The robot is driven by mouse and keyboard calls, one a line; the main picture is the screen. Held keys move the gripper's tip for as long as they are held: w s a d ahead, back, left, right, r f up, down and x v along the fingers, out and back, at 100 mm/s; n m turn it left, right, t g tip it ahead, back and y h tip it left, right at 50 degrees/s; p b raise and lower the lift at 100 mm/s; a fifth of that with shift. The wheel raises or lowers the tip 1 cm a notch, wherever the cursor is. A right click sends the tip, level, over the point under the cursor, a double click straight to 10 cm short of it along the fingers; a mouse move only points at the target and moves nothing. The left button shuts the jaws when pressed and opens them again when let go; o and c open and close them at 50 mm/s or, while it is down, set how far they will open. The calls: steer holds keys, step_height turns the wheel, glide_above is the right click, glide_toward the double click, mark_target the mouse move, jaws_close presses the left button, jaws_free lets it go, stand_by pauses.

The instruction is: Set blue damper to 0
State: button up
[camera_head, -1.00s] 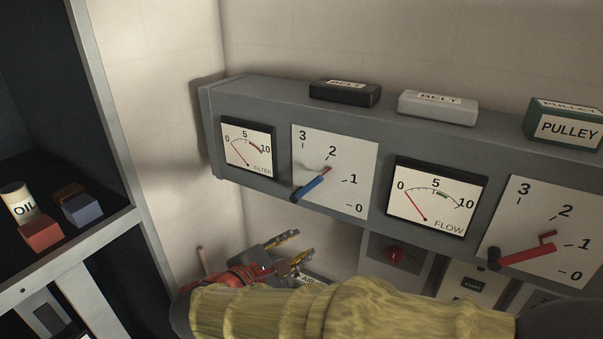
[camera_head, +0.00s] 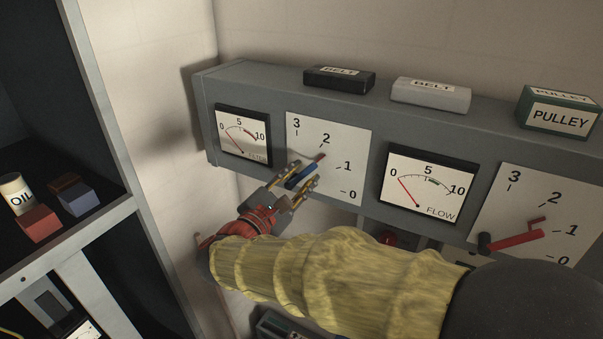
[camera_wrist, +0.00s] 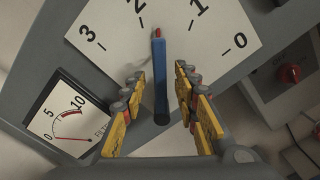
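The blue damper lever (camera_head: 301,175) is mounted on a white dial plate (camera_head: 350,140) marked 3, 2, 1, 0. Its red tip points close to the 2 in the head view. In the wrist view the blue lever (camera_wrist: 161,80) stands upright in the picture, its red tip (camera_wrist: 158,32) between the 2 and the 1, nearer the 2. My gripper (camera_head: 303,173) is open around the lever, and the wrist view shows its yellow fingers (camera_wrist: 160,100) on either side with gaps. The fingers do not appear to touch the lever.
A FILTER gauge (camera_head: 242,137) sits left of the dial and a FLOW gauge (camera_head: 428,185) right of it. A red lever (camera_head: 514,240) is on a similar dial at the far right. BELT boxes (camera_head: 339,79) and a PULLEY box (camera_head: 558,112) rest on top. A shelf with an OIL can (camera_head: 17,193) stands left.

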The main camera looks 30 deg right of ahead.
steer(key=shift+w+d, duration=0.2)
steer(key=shift+d, duration=0.1)
steer(key=shift+c, duration=0.2)
steer(key=c, duration=0.7)
jaws_close()
